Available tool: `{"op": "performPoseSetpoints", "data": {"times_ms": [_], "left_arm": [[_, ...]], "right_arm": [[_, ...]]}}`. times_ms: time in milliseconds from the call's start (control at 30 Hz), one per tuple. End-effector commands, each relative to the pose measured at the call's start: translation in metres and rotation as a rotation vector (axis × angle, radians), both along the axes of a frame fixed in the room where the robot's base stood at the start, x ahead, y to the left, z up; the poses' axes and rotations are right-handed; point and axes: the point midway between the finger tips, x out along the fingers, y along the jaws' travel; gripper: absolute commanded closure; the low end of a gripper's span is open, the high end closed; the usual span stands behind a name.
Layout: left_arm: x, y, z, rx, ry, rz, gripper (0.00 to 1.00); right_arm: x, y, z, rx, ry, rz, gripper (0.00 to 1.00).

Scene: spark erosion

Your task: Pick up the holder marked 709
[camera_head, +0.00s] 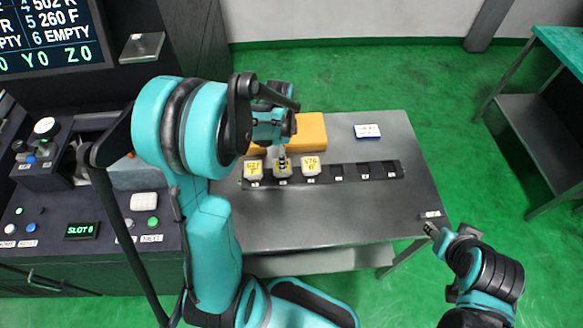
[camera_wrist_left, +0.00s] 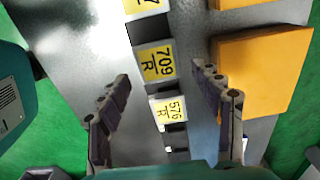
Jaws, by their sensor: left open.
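The holder marked 709 (camera_wrist_left: 157,65) has a yellow label and lies between two other labelled holders in the left wrist view. In the head view it is the middle holder (camera_head: 282,170) of three in a dark rack (camera_head: 350,173), partly hidden by my left gripper (camera_head: 282,152). My left gripper is open above it. In the left wrist view its fingertips (camera_wrist_left: 160,77) are spread to either side of the 709 holder's lower end, with nothing visibly gripped. My right gripper (camera_head: 431,229) is by the table's front right corner, too small to judge.
Holder 576 (camera_wrist_left: 168,110) and another holder (camera_head: 253,168) flank it closely. An orange block (camera_head: 311,131) stands behind the rack. The rack's right slots look empty. A white-and-blue card (camera_head: 367,131) lies on the grey table (camera_head: 330,220). A control machine (camera_head: 80,250) stands left.

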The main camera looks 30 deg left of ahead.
Motion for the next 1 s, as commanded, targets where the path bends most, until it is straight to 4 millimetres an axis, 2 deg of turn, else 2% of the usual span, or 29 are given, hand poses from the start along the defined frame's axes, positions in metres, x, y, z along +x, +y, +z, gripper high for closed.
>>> {"op": "performPoseSetpoints", "data": {"times_ms": [33,267,500,733,767,933,967,1000], "left_arm": [[0.0,0.0,-0.009,0.0,0.0,0.0,0.34],[-0.001,-0.002,-0.031,0.001,-0.001,0.001,0.34],[-0.002,-0.004,-0.066,0.0,-0.002,0.003,0.34],[-0.002,-0.004,-0.066,0.0,-0.002,0.003,0.34],[-0.002,-0.004,-0.066,0.0,-0.002,0.003,0.4],[-0.002,-0.004,-0.066,0.0,-0.002,0.003,0.85],[-0.002,-0.004,-0.066,0.0,-0.002,0.003,0.89],[-0.002,-0.004,-0.066,0.0,-0.002,0.003,0.89]], "right_arm": [[0.0,0.0,-0.004,0.0,0.0,0.0,0.6],[0.0,0.0,-0.014,0.0,0.0,0.0,0.6],[0.0,0.0,-0.028,0.0,0.0,0.0,0.6],[0.0,0.0,-0.027,0.0,0.0,0.0,0.6],[0.0,0.0,-0.027,0.0,0.0,0.0,0.6],[0.0,0.0,-0.027,0.0,0.0,0.0,0.6],[0.0,0.0,-0.027,0.0,0.0,0.0,0.6],[0.0,0.0,-0.027,0.0,0.0,0.0,0.6]]}}
